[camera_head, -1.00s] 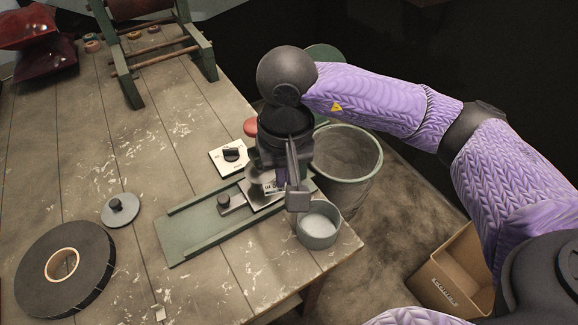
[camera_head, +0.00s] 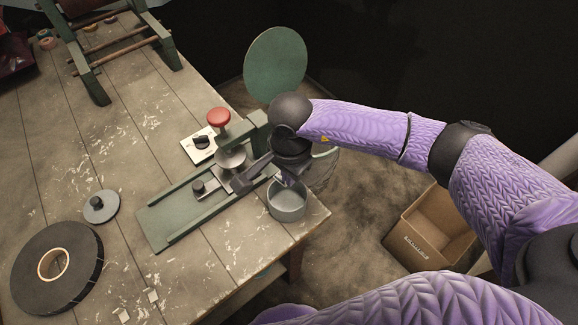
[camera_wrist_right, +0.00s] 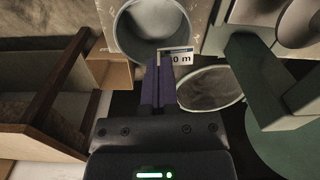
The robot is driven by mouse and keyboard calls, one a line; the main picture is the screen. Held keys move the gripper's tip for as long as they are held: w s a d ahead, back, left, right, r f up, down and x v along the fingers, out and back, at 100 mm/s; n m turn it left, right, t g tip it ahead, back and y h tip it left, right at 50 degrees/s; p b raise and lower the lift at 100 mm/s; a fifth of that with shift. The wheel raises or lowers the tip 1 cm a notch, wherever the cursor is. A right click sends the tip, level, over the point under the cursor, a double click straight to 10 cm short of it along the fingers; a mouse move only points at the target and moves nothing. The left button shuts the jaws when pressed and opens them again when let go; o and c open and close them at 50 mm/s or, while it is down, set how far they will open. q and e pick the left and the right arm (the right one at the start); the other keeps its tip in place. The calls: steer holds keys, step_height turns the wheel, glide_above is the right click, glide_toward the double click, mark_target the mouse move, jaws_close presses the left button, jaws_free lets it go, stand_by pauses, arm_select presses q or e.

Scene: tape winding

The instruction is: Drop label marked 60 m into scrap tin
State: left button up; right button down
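My right gripper (camera_wrist_right: 160,88) is shut on a small white label (camera_wrist_right: 179,57) in the right wrist view. The label's visible print reads "0 m"; the fingers hide its left part. The scrap tin (camera_wrist_right: 133,47) is a round grey open tin just beyond the fingertips. In the head view the tin (camera_head: 287,209) stands at the table's front right corner. The right gripper (camera_head: 287,180) is directly above or at its rim; the wrist hides the fingertips and label there. My left gripper is not in view.
A green winding fixture (camera_head: 172,220) lies left of the tin, with a red knob (camera_head: 219,117) behind. A large bucket (camera_wrist_right: 210,90) stands off the table edge. A cardboard box (camera_head: 432,228) is on the floor. A black tape roll (camera_head: 57,268) lies at left.

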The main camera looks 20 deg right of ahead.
steer(key=shift+f+b, duration=0.3)
steer(key=shift+f, duration=0.65)
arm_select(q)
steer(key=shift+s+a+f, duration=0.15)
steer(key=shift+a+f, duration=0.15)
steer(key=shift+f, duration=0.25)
arm_select(e)
steer(key=shift+r, duration=0.15)
steer(key=c, duration=0.8)
jaws_free()
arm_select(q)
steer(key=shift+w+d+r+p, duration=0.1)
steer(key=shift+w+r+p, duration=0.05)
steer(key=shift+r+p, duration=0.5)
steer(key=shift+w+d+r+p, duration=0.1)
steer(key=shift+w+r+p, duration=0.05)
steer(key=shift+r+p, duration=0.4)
arm_select(e)
step_height(320, 180, up, 10)
steer(key=shift+s, duration=0.1)
